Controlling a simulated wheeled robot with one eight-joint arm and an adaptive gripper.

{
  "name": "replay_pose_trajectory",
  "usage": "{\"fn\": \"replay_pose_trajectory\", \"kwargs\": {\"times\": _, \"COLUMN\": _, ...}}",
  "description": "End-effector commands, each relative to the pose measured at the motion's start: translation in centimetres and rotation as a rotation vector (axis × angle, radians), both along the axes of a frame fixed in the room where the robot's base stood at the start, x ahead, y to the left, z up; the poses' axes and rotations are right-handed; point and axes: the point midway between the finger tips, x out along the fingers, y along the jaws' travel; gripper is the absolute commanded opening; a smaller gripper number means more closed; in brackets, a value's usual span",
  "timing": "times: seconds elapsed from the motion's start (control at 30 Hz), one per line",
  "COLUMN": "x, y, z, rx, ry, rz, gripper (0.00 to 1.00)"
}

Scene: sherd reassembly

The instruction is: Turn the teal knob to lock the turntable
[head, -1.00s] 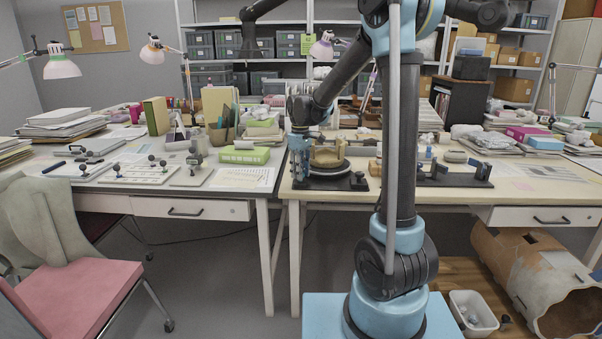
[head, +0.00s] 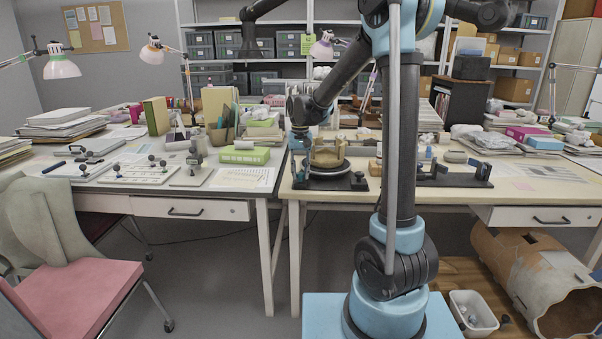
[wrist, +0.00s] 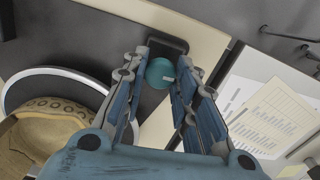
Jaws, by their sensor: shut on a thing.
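The teal knob (wrist: 160,72) shows in the wrist view between my fingertips, with a pale mark on its face. It sits on the dark base of the turntable, near a black block (wrist: 166,46). My gripper (wrist: 161,78) is shut on the knob. In the head view my gripper (head: 299,160) points down at the left side of the turntable (head: 327,171), and the knob cannot be made out there. The turntable's light rim (wrist: 62,71) curves at the left of the wrist view. A tan, partly built pot (head: 327,156) stands on the turntable.
A printed sheet (wrist: 268,115) lies to the right in the wrist view, across the gap between tables. A green box (head: 245,156) stands left of the turntable. A dark stand (head: 455,178) is to its right. The table front has some clear room.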

Motion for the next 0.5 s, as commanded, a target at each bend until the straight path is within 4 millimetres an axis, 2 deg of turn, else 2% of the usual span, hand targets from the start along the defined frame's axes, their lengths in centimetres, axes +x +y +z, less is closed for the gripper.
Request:
{"fn": "replay_pose_trajectory", "kwargs": {"times": 0.2, "x": 0.34, "y": -0.02, "z": 0.09, "rx": -0.001, "ry": -0.006, "rz": -0.090, "gripper": 0.03}}
{"fn": "replay_pose_trajectory", "kwargs": {"times": 0.5, "x": 0.35, "y": -0.01, "z": 0.09, "rx": -0.001, "ry": -0.006, "rz": -0.130, "gripper": 0.03}}
